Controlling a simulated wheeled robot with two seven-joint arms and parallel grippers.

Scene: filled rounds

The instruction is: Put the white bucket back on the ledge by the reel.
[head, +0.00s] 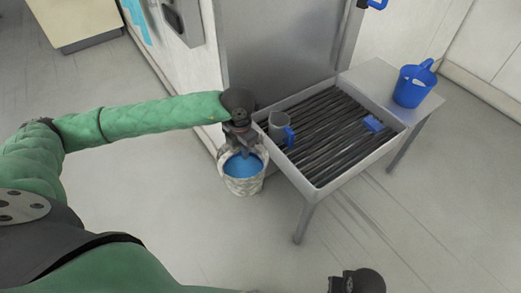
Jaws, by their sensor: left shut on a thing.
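The white bucket (243,185) hangs or stands just left of the slatted trough, below my left gripper, with blue contents showing inside. My left gripper (243,148) is shut on it at the top; the gripper hides the exact grip. The bucket looks roughly upright. I cannot tell whether it touches the floor. No reel or ledge can be clearly made out. A dark part at the bottom edge may belong to my right arm; its fingers do not show.
A metal trough (318,186) with dark slats holds a grey jug (279,128) with a blue handle and a small blue item (373,123). A blue jug (413,86) stands on the side table (372,74). The floor at left is clear.

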